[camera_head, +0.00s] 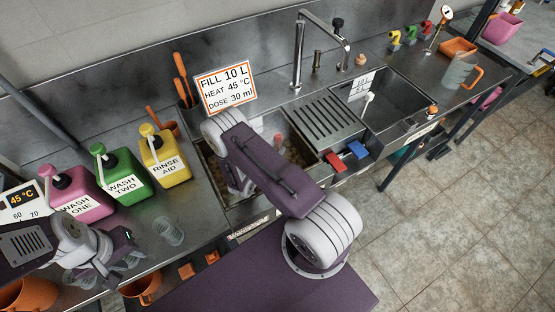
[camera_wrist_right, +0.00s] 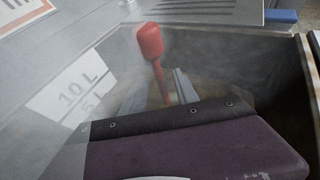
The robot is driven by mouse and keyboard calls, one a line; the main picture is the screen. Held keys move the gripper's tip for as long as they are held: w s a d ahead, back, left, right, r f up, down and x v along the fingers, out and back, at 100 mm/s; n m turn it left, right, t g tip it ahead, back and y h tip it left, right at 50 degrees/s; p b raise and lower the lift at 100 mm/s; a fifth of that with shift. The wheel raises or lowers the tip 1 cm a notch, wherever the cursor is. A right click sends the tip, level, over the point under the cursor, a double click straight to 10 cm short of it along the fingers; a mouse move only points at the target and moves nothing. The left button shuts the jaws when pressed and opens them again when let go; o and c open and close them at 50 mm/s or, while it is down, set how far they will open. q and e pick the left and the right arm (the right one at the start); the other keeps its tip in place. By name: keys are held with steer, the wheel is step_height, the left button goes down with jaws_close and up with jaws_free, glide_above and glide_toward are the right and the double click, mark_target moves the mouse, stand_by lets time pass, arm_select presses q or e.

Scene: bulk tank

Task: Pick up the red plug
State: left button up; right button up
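The red plug (camera_wrist_right: 150,42) stands in the steamy left basin, a thick red knob on a thin red stem. It shows faintly in the head view (camera_head: 278,139), partly behind my right arm. My right gripper (camera_wrist_right: 160,88) reaches into this basin. Its two grey fingers look apart, one on each side of the stem. The stem's lower end is hidden behind the purple gripper body, and I cannot tell whether the fingers touch it. My left gripper (camera_head: 95,273) is at the lower left, over the counter by clear glasses; its finger opening is unclear.
Pink (camera_head: 75,195), green (camera_head: 122,172) and yellow (camera_head: 165,157) jugs line the left counter. A dosing sign (camera_head: 225,89) stands behind the left basin (camera_head: 235,214). A ribbed drainer (camera_head: 322,118) separates it from the right basin (camera_head: 405,105). Red (camera_head: 335,161) and blue (camera_head: 357,149) blocks sit at the front edge.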

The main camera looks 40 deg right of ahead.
steer(key=x, duration=0.5)
steer(key=shift+d+f+p, duration=0.15)
steer(key=shift+f+p, duration=0.15)
steer(key=shift+p, duration=0.1)
jaws_close()
stand_by(0.9)
